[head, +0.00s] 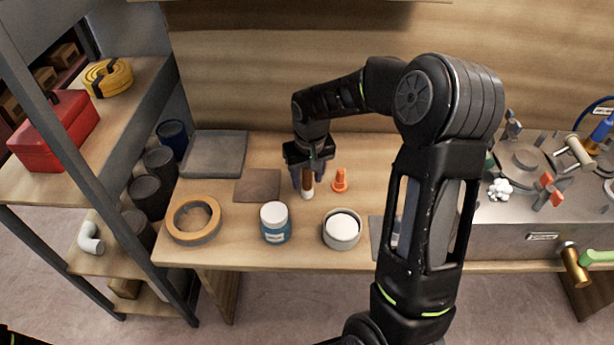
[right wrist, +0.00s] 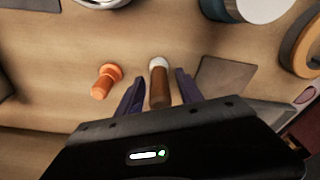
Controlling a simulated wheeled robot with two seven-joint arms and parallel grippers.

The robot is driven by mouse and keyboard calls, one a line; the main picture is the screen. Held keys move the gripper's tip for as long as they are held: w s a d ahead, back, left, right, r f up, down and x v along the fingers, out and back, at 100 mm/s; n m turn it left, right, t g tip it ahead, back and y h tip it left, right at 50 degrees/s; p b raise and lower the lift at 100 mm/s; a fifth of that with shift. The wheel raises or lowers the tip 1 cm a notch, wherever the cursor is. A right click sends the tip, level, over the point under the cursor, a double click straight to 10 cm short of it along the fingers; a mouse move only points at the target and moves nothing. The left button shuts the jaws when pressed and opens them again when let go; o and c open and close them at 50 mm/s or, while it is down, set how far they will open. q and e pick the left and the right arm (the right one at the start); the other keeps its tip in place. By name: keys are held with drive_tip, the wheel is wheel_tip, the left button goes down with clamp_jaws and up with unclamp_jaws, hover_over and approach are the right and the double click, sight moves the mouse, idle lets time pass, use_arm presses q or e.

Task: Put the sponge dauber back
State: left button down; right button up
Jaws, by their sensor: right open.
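The sponge dauber (head: 308,193), with a brown handle and a white tip, is at the middle of the wooden bench, below my right gripper (head: 308,175). In the right wrist view the dauber (right wrist: 159,86) lies between the two purple fingers of my right gripper (right wrist: 158,92). The fingers are apart, with a gap on each side of the handle. The handle's upper end is hidden by the gripper. My left gripper is not in view.
A grey tray (head: 214,153) lies back left.

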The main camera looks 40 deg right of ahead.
sight(309, 193)
wheel_tip(309, 193, up, 12)
drive_tip(key=s, duration=0.1)
drive_tip(key=shift+s+a, duration=0.15)
drive_tip(key=shift+s, duration=0.05)
idle(0.6)
